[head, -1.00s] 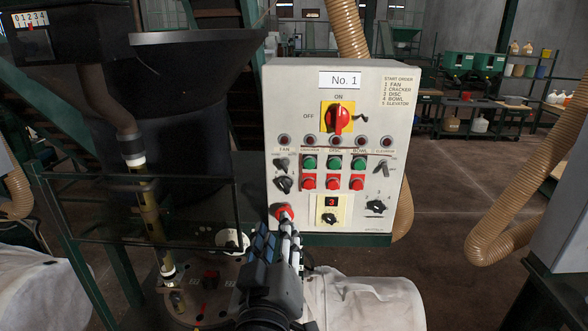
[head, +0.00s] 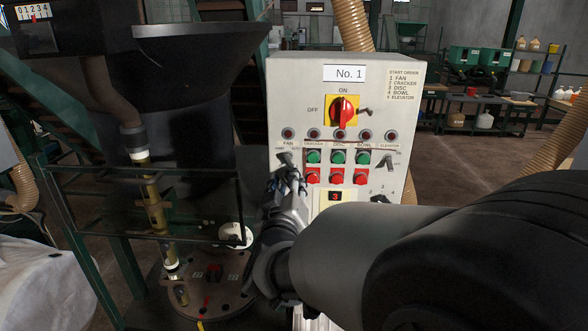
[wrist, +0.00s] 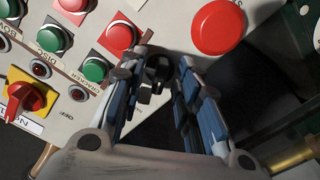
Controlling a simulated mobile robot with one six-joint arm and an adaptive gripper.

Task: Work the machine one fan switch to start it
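The machine one panel is a pale box with a "No. 1" sign. The fan switch (head: 286,159), a small dark lever knob under the FAN label, shows in the head view just above my gripper (head: 287,180). The wrist view shows my gripper (wrist: 158,75) open, its blue-padded fingers apart with a black knob (wrist: 157,69) between them in the picture. I cannot tell whether a finger touches either knob.
Green and red buttons (head: 313,157) sit right beside the fan column. A large red mushroom button (wrist: 217,27) lies close to the fingers. A dark hopper (head: 195,90) and railing (head: 115,172) stand left.

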